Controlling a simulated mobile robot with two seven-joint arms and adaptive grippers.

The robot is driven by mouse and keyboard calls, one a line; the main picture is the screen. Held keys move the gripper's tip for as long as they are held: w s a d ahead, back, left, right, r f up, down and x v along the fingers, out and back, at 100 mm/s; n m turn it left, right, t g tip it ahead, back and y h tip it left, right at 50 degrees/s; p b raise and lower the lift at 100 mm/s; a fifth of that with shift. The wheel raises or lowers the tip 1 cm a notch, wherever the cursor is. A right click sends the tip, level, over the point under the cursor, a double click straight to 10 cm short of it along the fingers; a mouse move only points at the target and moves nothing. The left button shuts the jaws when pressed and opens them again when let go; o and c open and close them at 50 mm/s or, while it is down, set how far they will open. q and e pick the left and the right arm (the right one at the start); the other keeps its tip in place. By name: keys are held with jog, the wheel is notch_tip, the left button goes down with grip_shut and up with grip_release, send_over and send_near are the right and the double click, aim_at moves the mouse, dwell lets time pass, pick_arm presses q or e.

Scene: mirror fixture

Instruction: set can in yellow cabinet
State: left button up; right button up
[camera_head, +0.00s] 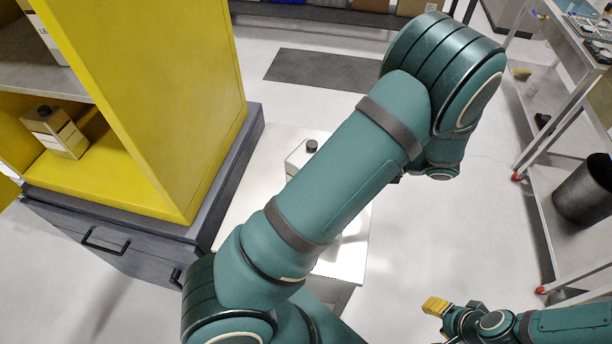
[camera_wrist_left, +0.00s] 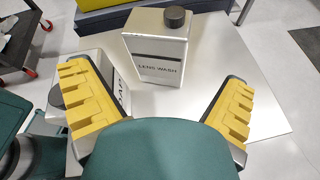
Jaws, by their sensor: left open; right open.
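A pale can with a black cap (camera_head: 299,160) stands on the white table, partly behind my left arm. In the left wrist view a can labelled LENS WASH (camera_wrist_left: 157,52) stands upright ahead, between and beyond the fingers. My left gripper (camera_wrist_left: 158,90) is open and empty, apart from it. A second can (camera_wrist_left: 95,68) is partly hidden behind the left-hand finger. The yellow cabinet (camera_head: 165,90) is at the left, with a can (camera_head: 55,132) on its lower shelf. My left gripper is hidden in the head view. My right gripper (camera_head: 438,308) is open at lower right.
The white table (camera_head: 345,262) stands right of the cabinet's dark drawer base (camera_head: 125,230). Another can (camera_head: 45,35) is partly seen on the upper shelf. A metal cart (camera_head: 560,90) and black bin (camera_head: 585,190) stand right. Floor between is mostly clear.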

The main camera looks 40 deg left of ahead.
pick_arm(q)
jog(key=shift+s+a+f+m+t+y+b, duration=0.15)
jog(key=shift+s+a+f+m+y+b, duration=0.25)
jog(key=shift+a, duration=1.35)
jog(key=shift+s+a+f+m+t+y+b, duration=0.1)
jog(key=shift+s+a+f+m+y+b, duration=0.25)
jog(key=shift+a, duration=1.35)
jog(key=shift+s+a+f+m+t+y+b, duration=0.15)
jog(key=shift+s+a+f+m+y+b, duration=0.25)
jog(key=shift+a, duration=1.35)
jog(key=shift+d, duration=0.1)
jog(key=c, duration=1.6)
